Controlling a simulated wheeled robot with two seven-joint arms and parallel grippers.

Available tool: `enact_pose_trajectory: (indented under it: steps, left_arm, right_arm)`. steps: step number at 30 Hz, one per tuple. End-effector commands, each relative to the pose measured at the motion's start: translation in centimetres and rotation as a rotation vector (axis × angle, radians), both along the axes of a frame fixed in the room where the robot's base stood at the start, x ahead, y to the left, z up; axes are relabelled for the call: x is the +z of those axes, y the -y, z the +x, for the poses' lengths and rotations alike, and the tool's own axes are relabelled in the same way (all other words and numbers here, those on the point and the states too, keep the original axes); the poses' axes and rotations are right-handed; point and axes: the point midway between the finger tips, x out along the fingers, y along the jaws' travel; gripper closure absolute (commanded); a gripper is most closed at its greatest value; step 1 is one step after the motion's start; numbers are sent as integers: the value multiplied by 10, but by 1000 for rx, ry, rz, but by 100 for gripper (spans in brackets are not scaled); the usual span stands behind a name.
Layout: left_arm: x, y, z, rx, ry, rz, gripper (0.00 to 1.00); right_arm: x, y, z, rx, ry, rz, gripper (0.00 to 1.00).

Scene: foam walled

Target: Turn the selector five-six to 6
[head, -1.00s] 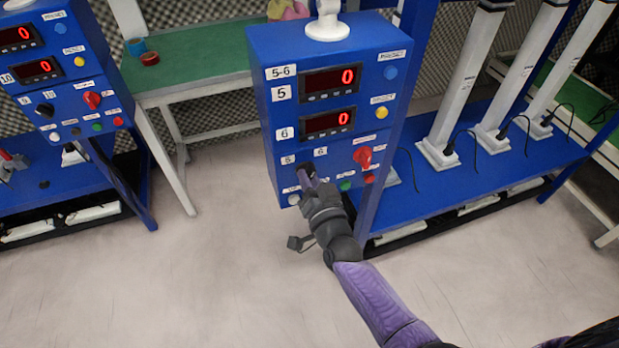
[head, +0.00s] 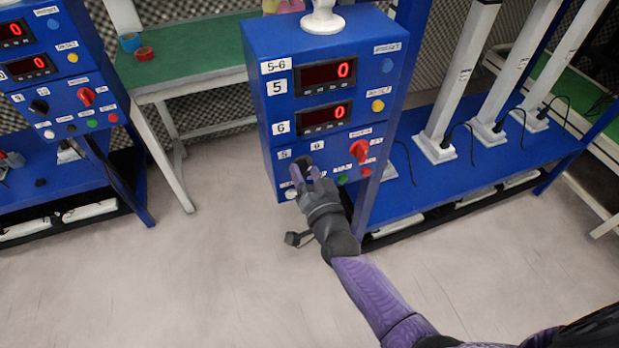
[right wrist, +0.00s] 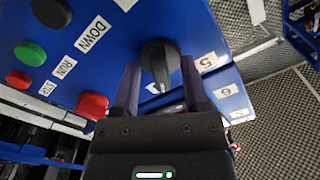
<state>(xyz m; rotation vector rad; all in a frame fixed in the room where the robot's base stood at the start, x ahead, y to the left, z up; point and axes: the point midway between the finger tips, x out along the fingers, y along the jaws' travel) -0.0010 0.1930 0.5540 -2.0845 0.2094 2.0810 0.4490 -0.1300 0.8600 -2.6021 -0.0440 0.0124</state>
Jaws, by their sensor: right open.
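The selector five-six is a black knob (head: 304,161) low on the front of the blue control box (head: 262,112), by the labels 5 and 6. In the right wrist view the knob (right wrist: 157,58) stands between my right gripper's two purple fingers, with a gap on each side. My right gripper (head: 306,172) is open and partly hides the knob in the head view. I cannot tell which label the knob points at. My left gripper is not in view.
A red switch (head: 360,150) sits right of the selector, with a green button (head: 343,179) and a red button (head: 366,171) below it. Both displays above read 0. Another blue box (head: 72,98) stands at the left. A green-topped table (head: 190,62) stands behind.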

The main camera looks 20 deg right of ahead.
Motion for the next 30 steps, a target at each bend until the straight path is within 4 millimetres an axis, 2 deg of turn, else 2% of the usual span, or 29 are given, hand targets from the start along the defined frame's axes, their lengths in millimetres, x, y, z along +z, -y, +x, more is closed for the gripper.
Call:
enact_pose_trajectory:
  steps: [2,9,13,17,30]
  left_arm:
    - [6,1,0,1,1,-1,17]
    - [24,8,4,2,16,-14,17]
    - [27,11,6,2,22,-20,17]
    - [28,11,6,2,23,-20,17]
    - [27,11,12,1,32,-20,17]
  right_arm:
    - [2,0,-10,0,-2,-1,44]
    - [3,2,-67,1,-4,-1,44]
    - [1,3,-89,1,-2,-1,44]
    - [1,3,-97,1,-1,0,44]
    - [-1,-1,-98,26,-28,-11,44]
